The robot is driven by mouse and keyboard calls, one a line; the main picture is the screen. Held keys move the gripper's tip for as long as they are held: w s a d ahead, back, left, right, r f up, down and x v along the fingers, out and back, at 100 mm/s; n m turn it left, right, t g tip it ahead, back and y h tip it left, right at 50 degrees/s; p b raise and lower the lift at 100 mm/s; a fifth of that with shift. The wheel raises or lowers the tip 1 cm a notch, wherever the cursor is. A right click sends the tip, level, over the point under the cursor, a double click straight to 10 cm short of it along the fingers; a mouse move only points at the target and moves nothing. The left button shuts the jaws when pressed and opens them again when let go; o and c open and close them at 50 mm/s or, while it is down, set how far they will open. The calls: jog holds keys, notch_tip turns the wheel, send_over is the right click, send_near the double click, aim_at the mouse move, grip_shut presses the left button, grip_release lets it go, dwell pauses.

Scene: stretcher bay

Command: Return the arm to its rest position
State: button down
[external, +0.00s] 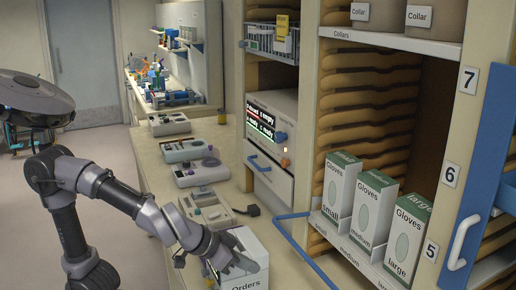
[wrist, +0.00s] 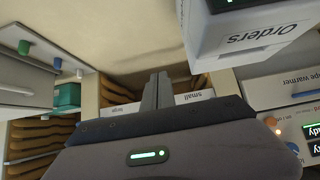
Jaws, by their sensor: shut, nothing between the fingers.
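My arm reaches from the left of the external view down to the counter's front. My gripper (external: 246,264) is at the white box labelled Orders (external: 246,281), over or beside its top; I cannot tell whether they touch. In the wrist view the two grey fingers of my gripper (wrist: 157,88) are together with nothing between them. The Orders box (wrist: 240,35) shows there upside down at the upper right, apart from the fingertips in the picture.
Several grey devices (external: 195,171) line the counter (external: 152,160). Glove boxes (external: 374,208) stand on a shelf at right, with a blue rail (external: 302,250) before them. A warmer unit (external: 270,135) stands behind. Open floor (external: 110,180) lies left of the counter.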

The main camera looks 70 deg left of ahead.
jog(key=a+m, duration=0.1)
jog(key=a, duration=0.2)
jog(key=s+a+r+m+y+p, duration=0.1)
jog(key=a+m, duration=0.1)
jog(key=a, duration=0.1)
jog(key=s+a+m+y+p, duration=0.1)
jog(key=a+m, duration=0.1)
jog(key=a, duration=0.1)
jog(key=shift+a+r+g, duration=0.35)
jog(key=shift+r+g, duration=0.05)
jog(key=a+m, duration=0.1)
jog(key=s+a, duration=0.1)
jog(key=a, duration=0.1)
jog(key=s+a+m+y+p, duration=0.1)
jog(key=shift+s+a+r+m, duration=0.1)
jog(key=shift+a+m, duration=0.2)
jog(key=s+a+f+n+g+b, duration=0.2)
jog(key=s+a+f, duration=0.5)
jog(key=s, duration=0.4)
jog(key=shift+s+f+n+g+h+b, duration=0.4)
jog(key=shift+f+n+b, duration=0.1)
jog(key=shift+f+n, duration=0.15)
jog(key=shift+w, duration=0.1)
